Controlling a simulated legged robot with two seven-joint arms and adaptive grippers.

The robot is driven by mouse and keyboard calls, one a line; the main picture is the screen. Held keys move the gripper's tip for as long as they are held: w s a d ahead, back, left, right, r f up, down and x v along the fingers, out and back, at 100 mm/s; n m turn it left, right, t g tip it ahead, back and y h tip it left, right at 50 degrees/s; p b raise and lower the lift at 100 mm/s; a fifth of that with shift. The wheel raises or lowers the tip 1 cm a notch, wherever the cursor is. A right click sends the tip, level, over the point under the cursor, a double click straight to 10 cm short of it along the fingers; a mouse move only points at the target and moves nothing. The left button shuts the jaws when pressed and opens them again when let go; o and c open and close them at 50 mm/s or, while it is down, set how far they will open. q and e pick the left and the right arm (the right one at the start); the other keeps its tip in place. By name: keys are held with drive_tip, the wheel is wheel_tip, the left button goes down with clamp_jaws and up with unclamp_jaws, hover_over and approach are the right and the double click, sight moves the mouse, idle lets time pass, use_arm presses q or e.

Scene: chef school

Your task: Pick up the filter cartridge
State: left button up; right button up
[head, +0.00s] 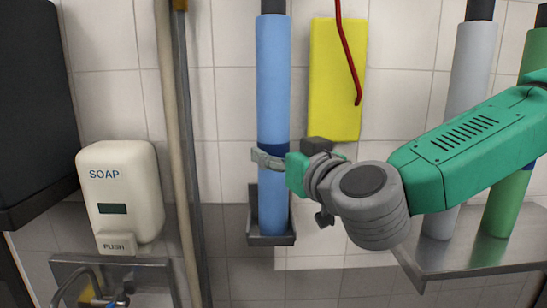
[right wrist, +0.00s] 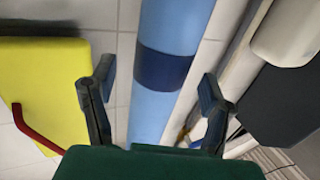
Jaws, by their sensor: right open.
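The filter cartridge appears to be the tall light-blue cylinder (head: 273,90) with a dark-blue band. It stands upright in a small grey wall holder (head: 284,239). My right gripper (head: 277,160) is at the cartridge's band, coming from the right, with one finger seen across its front. In the right wrist view the blue cartridge (right wrist: 170,30) runs between the two spread fingertips, with gaps visible at both sides. The gripper is open; contact with the cartridge cannot be told. My left gripper is not in view.
A yellow board (head: 337,75) with a red hooked rod (head: 350,55) hangs right of the cartridge. Poles (head: 172,130) and a soap dispenser (head: 121,190) are to its left. Grey (head: 465,90) and green (head: 507,205) cylinders stand on a metal shelf (head: 470,262) at right.

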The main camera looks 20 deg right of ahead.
drive_tip(key=shift+w+f, duration=0.1)
drive_tip(key=shift+w, duration=0.6)
drive_tip(key=shift+w+a+p, duration=0.1)
drive_tip(key=shift+w+p, duration=0.2)
drive_tip(key=shift+w, duration=0.05)
drive_tip(key=w, duration=0.1)
drive_tip(key=w+p, duration=0.1)
drive_tip(key=w, duration=0.1)
drive_tip(key=shift+w+a, duration=0.15)
drive_tip(key=shift+a, duration=0.2)
drive_tip(key=shift+w+a, duration=0.1)
drive_tip(key=shift+w, duration=0.35)
drive_tip(key=shift+s, duration=0.1)
